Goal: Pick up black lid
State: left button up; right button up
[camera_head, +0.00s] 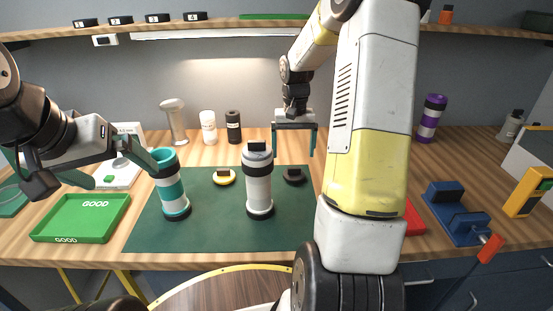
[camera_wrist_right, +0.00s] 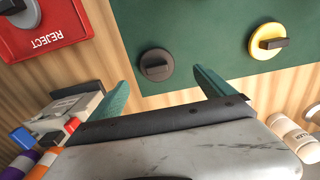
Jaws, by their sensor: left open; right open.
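The black lid (camera_head: 294,175) lies on the right part of the green mat, with a raised grip bar on top. It also shows in the right wrist view (camera_wrist_right: 156,65), ahead of and between the fingers. My right gripper (camera_head: 294,150) is open and empty, pointing down above and behind the black lid, apart from it. Its green fingers show in the right wrist view (camera_wrist_right: 162,92). My left gripper (camera_head: 120,165) is open at the left, with one finger by the teal tube (camera_head: 170,186); I cannot tell whether they touch.
A white tube (camera_head: 258,190) with a dark top stands left of the black lid. A yellow lid (camera_head: 224,177) lies farther left. A green GOOD tray (camera_head: 84,218) is at front left, a red REJECT tray (camera_wrist_right: 38,25) at right, near a blue clamp (camera_head: 455,213).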

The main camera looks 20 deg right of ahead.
aim_at(294, 168)
jog(key=f, duration=0.7)
jog(key=shift+d+f, duration=0.35)
jog(key=shift+f, duration=0.05)
jog(key=shift+c, duration=0.2)
jog(key=c, duration=1.4)
